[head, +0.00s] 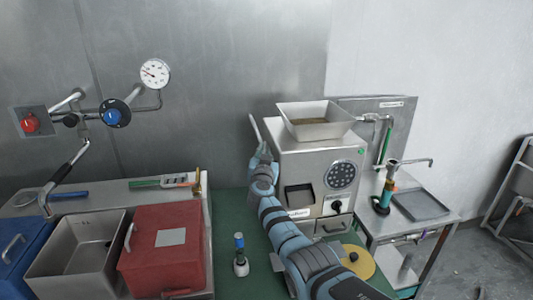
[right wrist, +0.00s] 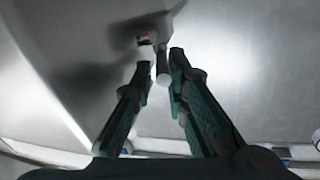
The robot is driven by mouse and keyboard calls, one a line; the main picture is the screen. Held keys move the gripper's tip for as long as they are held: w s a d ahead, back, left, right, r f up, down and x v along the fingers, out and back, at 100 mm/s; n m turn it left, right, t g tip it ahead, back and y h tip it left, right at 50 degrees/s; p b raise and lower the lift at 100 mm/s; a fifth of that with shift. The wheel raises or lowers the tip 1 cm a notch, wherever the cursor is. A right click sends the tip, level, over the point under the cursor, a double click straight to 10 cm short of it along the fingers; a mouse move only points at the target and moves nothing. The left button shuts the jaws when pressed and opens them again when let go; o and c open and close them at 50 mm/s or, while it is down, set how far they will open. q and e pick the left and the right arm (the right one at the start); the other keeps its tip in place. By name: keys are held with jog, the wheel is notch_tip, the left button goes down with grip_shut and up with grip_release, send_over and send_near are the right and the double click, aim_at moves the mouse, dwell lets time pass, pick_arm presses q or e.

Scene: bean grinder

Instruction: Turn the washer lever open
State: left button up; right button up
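A grey box-like grinder (head: 298,160) with a hopper on top stands right of centre in the head view. My right gripper (head: 259,145) is beside its left side, pointing up. In the right wrist view its two fingers (right wrist: 161,72) are apart. A short pale rod with a round end (right wrist: 162,68), which looks like the lever, shows between the fingertips. It runs from a small mount (right wrist: 145,38) on a grey panel. I cannot tell whether a finger touches it. In the head view the lever cannot be told clearly from the fingers. My left gripper is not in view.
A steel bin (head: 75,245) and a red lidded box (head: 165,240) stand at the left. A small bottle (head: 240,258) stands on the green surface (head: 228,205). Pipes with a gauge (head: 155,74) are on the wall. A side table (head: 445,220) stands right.

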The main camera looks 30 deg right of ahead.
jog(key=shift+o, duration=0.8)
jog(key=shift+r, duration=0.1)
jog(key=shift+w, duration=0.15)
jog(key=shift+a, duration=0.1)
jog(key=v, duration=1.2)
